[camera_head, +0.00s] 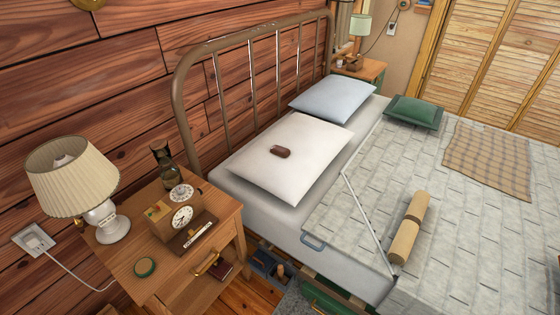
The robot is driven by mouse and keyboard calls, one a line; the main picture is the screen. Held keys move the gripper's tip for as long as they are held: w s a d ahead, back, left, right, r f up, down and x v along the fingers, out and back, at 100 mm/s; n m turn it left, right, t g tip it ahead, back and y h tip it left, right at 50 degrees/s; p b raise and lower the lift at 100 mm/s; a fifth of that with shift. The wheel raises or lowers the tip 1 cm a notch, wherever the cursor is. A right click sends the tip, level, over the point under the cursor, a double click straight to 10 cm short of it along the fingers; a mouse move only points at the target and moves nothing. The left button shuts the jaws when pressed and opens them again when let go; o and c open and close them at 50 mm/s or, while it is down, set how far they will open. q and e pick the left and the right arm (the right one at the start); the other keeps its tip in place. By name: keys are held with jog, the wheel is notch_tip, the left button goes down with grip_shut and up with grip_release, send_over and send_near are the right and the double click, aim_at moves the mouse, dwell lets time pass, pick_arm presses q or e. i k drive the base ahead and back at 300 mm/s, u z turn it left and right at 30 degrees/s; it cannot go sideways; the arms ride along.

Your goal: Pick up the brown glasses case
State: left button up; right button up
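A small brown glasses case (280,152) lies on top of the white pillow (290,180) at the near head end of the bed. It is a dark, rounded oblong with nothing touching it but the pillow. Neither of my grippers shows in the head view.
A wooden nightstand (142,265) stands left of the bed with a lamp (72,180), a clock (182,217) and a bottle. A metal headboard (183,110) rises behind the pillows. A rolled tan bundle (409,228), a green cushion (413,112) and a plaid cloth (488,158) lie on the bed.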

aim_at(282, 152)
jog(key=k, duration=0.3)
jog(key=u, duration=0.8)
jog(key=i, duration=0.7)
jog(key=z, duration=0.85)
